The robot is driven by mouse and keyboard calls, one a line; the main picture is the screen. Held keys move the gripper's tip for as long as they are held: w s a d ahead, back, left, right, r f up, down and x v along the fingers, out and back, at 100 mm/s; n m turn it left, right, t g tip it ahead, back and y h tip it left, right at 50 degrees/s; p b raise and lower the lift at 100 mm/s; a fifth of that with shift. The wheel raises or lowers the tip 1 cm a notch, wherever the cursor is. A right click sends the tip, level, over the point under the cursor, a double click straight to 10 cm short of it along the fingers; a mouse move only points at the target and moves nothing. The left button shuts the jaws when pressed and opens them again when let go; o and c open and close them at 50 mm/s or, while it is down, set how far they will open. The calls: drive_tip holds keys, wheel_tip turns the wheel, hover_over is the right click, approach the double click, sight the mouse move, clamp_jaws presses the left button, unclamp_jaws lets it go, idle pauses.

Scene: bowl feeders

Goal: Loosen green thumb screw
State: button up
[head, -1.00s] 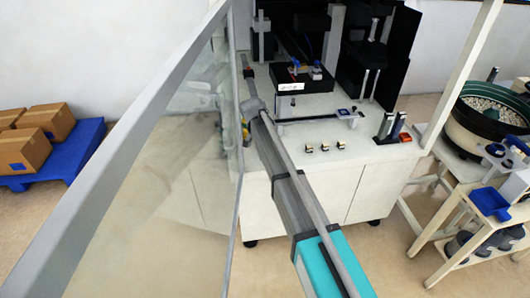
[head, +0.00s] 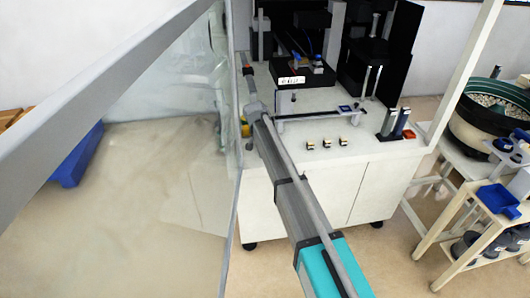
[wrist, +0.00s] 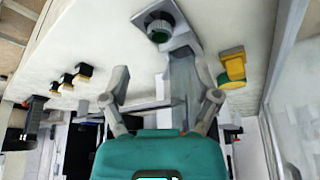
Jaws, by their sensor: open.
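The green thumb screw (wrist: 159,31) shows in the wrist view as a round, ribbed, dark green knob on a square grey plate at the top centre. In the head view my arm reaches up to the white table's left edge. I cannot make out the thumb screw there.
In the head view, a glass panel with a grey frame (head: 105,120) stands close along the arm's left. A bowl feeder (head: 492,115) is at the right.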

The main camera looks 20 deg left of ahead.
drive_tip(key=shift+b+x, duration=2.9)
drive_tip(key=shift+x, duration=0.55)
clamp_jaws()
